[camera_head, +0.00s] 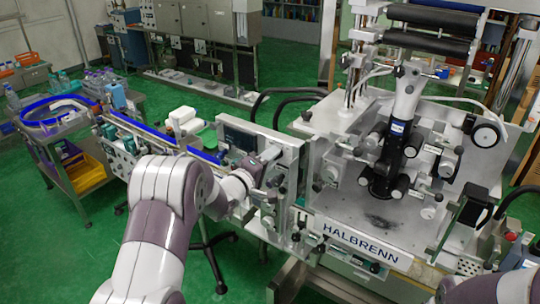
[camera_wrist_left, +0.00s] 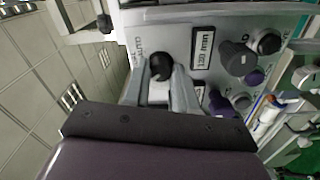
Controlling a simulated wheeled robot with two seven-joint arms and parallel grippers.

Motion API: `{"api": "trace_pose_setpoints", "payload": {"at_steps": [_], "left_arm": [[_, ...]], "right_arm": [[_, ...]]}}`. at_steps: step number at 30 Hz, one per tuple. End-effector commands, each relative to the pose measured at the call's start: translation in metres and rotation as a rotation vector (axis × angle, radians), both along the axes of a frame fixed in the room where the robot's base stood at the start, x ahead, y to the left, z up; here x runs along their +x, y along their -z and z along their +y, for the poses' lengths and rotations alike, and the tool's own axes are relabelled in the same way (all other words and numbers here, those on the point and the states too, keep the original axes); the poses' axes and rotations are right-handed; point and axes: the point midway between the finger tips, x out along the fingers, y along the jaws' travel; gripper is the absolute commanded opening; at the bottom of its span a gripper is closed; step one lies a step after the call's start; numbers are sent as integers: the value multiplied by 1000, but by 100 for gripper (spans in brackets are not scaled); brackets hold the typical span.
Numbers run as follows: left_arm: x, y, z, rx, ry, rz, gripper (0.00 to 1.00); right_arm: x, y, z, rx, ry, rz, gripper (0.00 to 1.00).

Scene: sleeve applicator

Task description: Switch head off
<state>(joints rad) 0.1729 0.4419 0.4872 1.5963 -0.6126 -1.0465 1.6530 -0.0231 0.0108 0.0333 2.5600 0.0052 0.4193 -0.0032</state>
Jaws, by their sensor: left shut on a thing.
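The control panel (camera_head: 277,150) stands on the left of the labelling machine. My left gripper (camera_head: 268,156) is at its front face. In the left wrist view the panel (camera_wrist_left: 205,25) carries a round black knob (camera_wrist_left: 160,66), and my left gripper (camera_wrist_left: 163,74) is shut on it, one finger on each side. The applicator head (camera_head: 402,110), white above and black below, stands over the machine's metal bed. My right gripper is out of view.
Dark knobs (camera_wrist_left: 238,58) and a 120 /min display (camera_wrist_left: 203,42) sit close to the left gripper. A conveyor (camera_head: 150,133) runs left from the machine to a trolley (camera_head: 75,165). The machine's front plate reads HALBRENN (camera_head: 360,243). Green floor lies open behind.

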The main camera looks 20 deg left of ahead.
Motion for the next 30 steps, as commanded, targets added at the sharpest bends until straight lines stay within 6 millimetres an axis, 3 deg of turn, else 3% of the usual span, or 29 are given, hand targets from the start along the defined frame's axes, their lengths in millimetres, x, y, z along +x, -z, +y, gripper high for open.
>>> {"api": "trace_pose_setpoints", "payload": {"at_steps": [10,27,28,30], "left_arm": [[-1,3,0,-126,0,54,0],[-1,4,0,-150,0,62,0],[-1,4,0,-150,0,62,37],[-1,3,0,-150,0,61,53]], "right_arm": [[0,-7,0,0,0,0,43],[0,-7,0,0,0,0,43],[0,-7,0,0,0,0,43],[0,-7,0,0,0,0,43]]}}
